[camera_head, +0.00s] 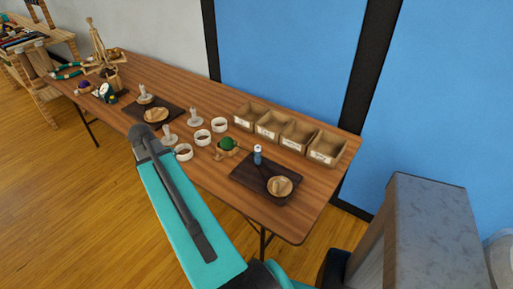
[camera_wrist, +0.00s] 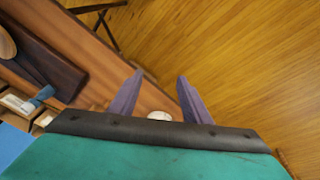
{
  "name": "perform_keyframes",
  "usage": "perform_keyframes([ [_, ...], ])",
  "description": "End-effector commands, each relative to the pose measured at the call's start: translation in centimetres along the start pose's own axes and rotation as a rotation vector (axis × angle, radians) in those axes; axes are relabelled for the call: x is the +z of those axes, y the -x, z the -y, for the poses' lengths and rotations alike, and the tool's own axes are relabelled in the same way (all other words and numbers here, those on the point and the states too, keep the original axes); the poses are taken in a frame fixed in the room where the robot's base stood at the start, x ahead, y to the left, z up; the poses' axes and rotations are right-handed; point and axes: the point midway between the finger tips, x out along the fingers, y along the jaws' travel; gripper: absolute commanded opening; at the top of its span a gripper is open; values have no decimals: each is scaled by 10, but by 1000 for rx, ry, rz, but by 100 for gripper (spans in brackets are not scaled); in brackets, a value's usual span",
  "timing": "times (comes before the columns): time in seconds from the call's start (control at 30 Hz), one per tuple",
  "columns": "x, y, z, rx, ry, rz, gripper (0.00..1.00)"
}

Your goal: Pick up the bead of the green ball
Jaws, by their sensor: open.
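The green ball (camera_head: 228,143) sits on the wooden table (camera_head: 300,217), with small tan parts around its lower side. It is between the white rings and the right dark tray. I cannot make out its bead clearly. My gripper (camera_wrist: 158,78) is open in the wrist view, with two purple-grey fingers apart. Nothing is held between them. A small white round thing (camera_wrist: 159,115) shows beyond the gap, partly hidden by the gripper's base. The green ball is not visible in the wrist view. My teal arm reaches over the table's front edge in the head view.
A dark tray (camera_head: 246,181) holds a blue-topped bottle (camera_head: 257,155) and a round wooden piece (camera_head: 280,186). Several open wooden boxes (camera_head: 326,147) line the back. White rings (camera_head: 202,138) stand left of the ball. Another dark tray (camera_head: 172,107) lies further left.

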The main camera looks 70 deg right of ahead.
Motion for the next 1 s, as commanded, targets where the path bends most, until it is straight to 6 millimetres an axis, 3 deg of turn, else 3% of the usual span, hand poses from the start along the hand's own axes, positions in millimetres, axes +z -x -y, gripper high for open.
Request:
perform_keyframes([
  [0.1, -34, 8, -40, 26, -135, -16, 44],
  [0.3, -81, 24, -109, 70, -357, -44, 44],
  [0.5, -118, 41, -185, 116, -581, -75, 44],
  [0.7, -142, 59, -256, 158, -780, -106, 44],
  [0.83, -149, 68, -287, 176, -865, -120, 44],
  [1.0, -152, 72, -303, 186, -909, -128, 44],
])
